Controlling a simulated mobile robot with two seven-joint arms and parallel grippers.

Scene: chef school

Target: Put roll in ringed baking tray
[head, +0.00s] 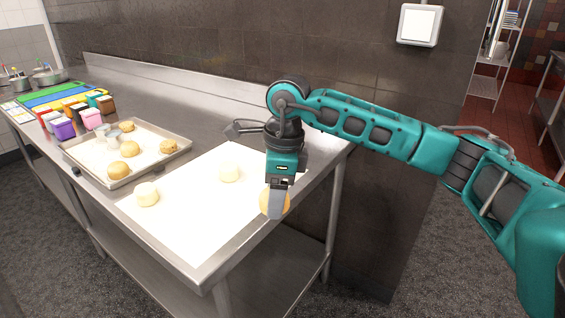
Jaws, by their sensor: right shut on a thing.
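A golden-brown roll (287,204) is in my right gripper (276,203), which is shut on it at the table's right end. The gripper's finger hides part of the roll, and I cannot tell whether the roll touches the table. The metal baking tray (92,158) lies on the left part of the table, well left of the gripper. It holds several browned rolls, such as one near its middle (130,148), and small metal rings (113,138) toward the back. My left gripper is not in view.
Two pale rolls, one at the front (147,194) and one farther back (229,172), rest on a white sheet (190,215). A dark-handled utensil (243,128) lies behind. Coloured containers (63,128) and boards (50,95) stand beyond the tray. The wall runs along the table's back.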

